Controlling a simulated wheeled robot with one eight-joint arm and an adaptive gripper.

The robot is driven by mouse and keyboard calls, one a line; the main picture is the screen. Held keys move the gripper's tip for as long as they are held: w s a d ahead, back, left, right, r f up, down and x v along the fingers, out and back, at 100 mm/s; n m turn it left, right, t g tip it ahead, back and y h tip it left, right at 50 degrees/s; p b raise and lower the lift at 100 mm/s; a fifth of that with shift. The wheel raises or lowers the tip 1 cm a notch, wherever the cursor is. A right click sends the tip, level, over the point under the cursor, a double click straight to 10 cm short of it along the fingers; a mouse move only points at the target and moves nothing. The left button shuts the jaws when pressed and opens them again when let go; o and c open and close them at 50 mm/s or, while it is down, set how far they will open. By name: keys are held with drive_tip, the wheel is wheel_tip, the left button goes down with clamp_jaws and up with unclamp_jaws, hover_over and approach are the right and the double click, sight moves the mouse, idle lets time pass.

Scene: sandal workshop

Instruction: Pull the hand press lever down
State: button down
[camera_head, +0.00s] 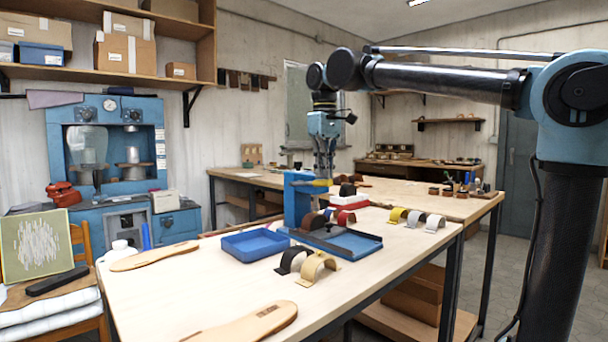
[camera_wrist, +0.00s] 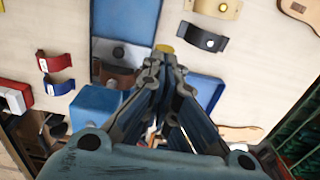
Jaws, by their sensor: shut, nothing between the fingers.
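The blue hand press (camera_head: 297,202) stands upright on the front workbench. Its lever has a yellow grip (camera_head: 320,183) that sticks out to the right near the top of the press, about level. My gripper (camera_head: 324,174) points down above the grip, very close to it. In the wrist view my gripper (camera_wrist: 164,62) is shut and empty, with the yellow grip (camera_wrist: 164,48) just beyond the fingertips. The press top (camera_wrist: 96,101) is left of the fingers there. I cannot tell whether the fingers touch the grip. A brown strap piece (camera_head: 313,222) lies under the press.
A blue tray (camera_head: 226,248) sits left of the press base (camera_head: 362,246). Black and gold curved straps (camera_head: 314,268) stand in front. A red-and-white box (camera_head: 349,201) is behind, and more straps (camera_head: 414,218) stand right. The bench's front middle is bare.

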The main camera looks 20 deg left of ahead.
drive_tip(key=shift+f, duration=1.15)
wheel_tip(320, 180, up, 12)
drive_tip(key=w+a, duration=0.1)
drive_tip(key=a, duration=0.2)
drive_tip(key=shift+w, duration=0.25)
idle(0.5)
